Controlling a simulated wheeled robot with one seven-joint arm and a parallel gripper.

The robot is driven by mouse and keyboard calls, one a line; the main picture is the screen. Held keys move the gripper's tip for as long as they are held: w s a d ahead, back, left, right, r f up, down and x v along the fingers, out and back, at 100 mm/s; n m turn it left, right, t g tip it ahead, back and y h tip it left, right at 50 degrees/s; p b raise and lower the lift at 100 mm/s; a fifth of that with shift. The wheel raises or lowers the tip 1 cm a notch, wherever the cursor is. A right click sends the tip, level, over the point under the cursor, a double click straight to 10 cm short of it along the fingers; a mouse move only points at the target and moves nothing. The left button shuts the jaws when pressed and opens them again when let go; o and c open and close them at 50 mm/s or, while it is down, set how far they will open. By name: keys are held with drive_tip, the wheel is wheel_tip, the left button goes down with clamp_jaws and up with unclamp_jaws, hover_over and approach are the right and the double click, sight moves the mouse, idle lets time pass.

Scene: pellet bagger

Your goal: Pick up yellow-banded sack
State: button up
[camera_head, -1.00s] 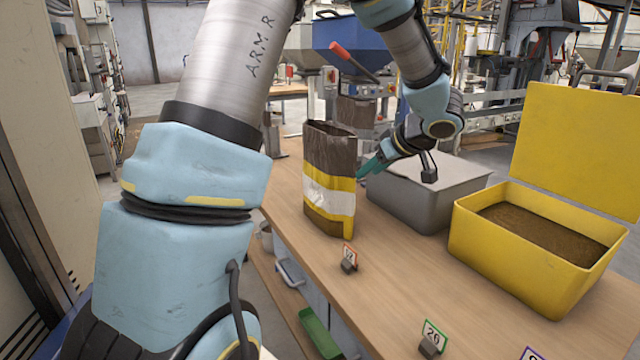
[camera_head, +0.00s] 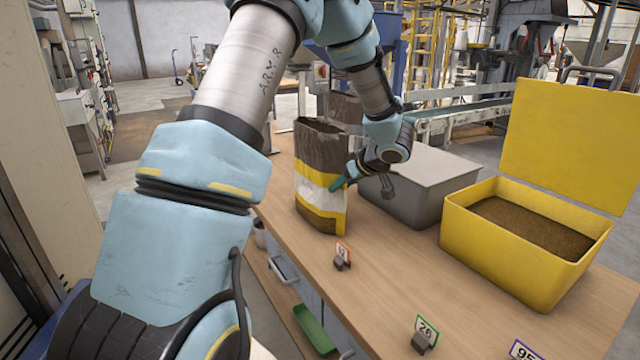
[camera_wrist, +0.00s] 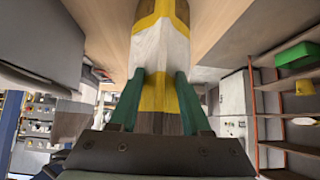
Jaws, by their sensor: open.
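The yellow-banded sack (camera_head: 320,180) stands upright on the table, brown with yellow bands and a white band between them. In the wrist view the sack (camera_wrist: 160,50) lies ahead and reaches between the two green fingers of my gripper (camera_wrist: 157,95). The fingers are open, one on each side of the sack's edge. I cannot tell whether either finger touches it.
A grey lidded bin (camera_head: 420,200) stands right behind my gripper. A yellow open bin (camera_head: 480,248) of brown pellets is further right. Small number tags stand along the wooden table's (camera_head: 385,285) front edge, one near the sack. The table front is otherwise clear.

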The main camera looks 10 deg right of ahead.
clamp_jaws()
idle(0.3)
idle(1.1)
